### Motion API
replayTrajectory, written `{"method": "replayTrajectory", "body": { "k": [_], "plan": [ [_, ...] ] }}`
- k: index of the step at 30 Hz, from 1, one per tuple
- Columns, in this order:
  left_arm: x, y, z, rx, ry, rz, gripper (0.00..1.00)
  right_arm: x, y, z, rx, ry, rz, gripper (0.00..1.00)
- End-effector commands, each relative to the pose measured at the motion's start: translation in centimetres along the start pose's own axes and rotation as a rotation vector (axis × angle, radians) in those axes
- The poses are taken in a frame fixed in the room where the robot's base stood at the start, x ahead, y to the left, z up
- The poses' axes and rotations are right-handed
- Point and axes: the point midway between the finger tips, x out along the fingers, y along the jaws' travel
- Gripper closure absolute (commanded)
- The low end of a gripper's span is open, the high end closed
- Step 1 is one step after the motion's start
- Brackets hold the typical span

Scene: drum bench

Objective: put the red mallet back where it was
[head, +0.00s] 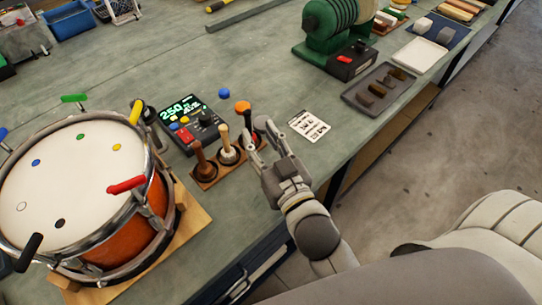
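A wooden rack (205,184) stands right of the drum (75,180) and holds upright mallets. A brown one (202,158) is at its left and a cream one (226,148) is in the middle. An orange-red mallet head (243,107) shows at the rack's right end, its dark shaft partly hidden by my gripper. It is the only mallet near red. My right gripper (256,128) is open, its fingers apart just right of that shaft. I cannot tell whether a finger touches it. My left gripper is out of view.
A meter reading 250 (185,120) sits behind the rack, with a blue ball (223,93) near it. A white printed card (308,125) lies right of my gripper. A dark tray (378,90) and a green machine (330,25) are farther back.

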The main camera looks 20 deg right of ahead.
Motion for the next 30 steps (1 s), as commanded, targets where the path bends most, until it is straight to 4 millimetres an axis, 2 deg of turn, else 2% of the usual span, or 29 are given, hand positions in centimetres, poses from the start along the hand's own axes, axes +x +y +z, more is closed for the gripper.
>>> {"method": "replayTrajectory", "body": {
  "k": [1, 6, 12, 30],
  "plan": [
    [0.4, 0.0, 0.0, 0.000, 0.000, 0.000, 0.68, -0.9, 0.0, 0.3, 0.001, -0.003, 0.001, 0.64],
    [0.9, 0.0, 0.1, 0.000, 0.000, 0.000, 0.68, -3.1, 0.0, 0.2, 0.002, -0.003, 0.000, 0.64],
    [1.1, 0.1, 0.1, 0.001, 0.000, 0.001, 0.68, -4.5, 0.0, 0.1, -0.001, -0.001, 0.001, 0.64],
    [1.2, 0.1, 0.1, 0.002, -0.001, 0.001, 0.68, -4.8, 0.0, -0.1, -0.001, 0.000, 0.000, 0.64]
  ]
}}
